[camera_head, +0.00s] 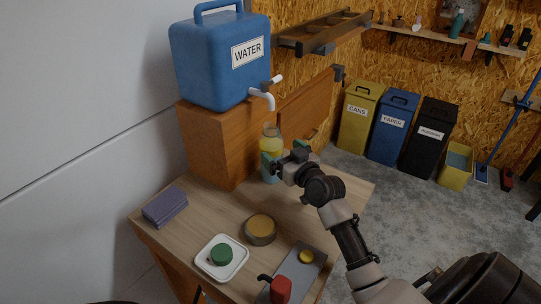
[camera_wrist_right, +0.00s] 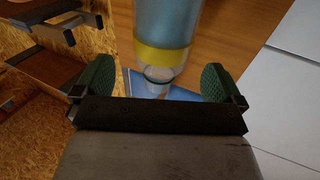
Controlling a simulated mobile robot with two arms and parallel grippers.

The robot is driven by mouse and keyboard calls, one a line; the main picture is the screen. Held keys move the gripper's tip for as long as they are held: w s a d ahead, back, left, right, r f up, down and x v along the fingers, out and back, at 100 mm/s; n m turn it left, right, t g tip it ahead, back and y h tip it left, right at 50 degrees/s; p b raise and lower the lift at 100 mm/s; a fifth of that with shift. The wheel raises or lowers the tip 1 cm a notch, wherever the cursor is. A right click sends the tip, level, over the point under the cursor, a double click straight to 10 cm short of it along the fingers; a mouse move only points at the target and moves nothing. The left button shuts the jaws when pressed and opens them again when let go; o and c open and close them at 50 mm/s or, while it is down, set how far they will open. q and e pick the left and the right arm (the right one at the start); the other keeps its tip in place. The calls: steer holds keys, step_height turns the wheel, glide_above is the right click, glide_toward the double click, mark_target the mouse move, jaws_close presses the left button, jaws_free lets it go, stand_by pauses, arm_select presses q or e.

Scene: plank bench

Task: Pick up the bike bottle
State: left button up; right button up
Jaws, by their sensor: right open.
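The bike bottle (camera_head: 271,144) stands upright on the bench beside the wooden box, with a yellow band and a pale blue body. My right gripper (camera_head: 283,158) is at the bottle, its green-padded fingers apart and partly hiding the lower body. In the right wrist view the bottle (camera_wrist_right: 163,55) appears upside down, beyond and between the open fingers (camera_wrist_right: 160,82). I cannot tell whether either finger touches it. My left gripper is not in view.
A blue water container (camera_head: 215,65) with a tap stands on the wooden box (camera_head: 215,140).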

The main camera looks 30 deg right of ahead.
mark_target(271, 143)
steer(key=w, duration=0.2)
steer(key=w+p, duration=0.1)
steer(key=w, duration=0.2)
steer(key=shift+w+a+f, duration=0.15)
steer(key=shift+w, duration=0.15)
steer(key=shift+s, duration=0.1)
steer(key=shift+c, duration=0.3)
steer(key=c, duration=1.2)
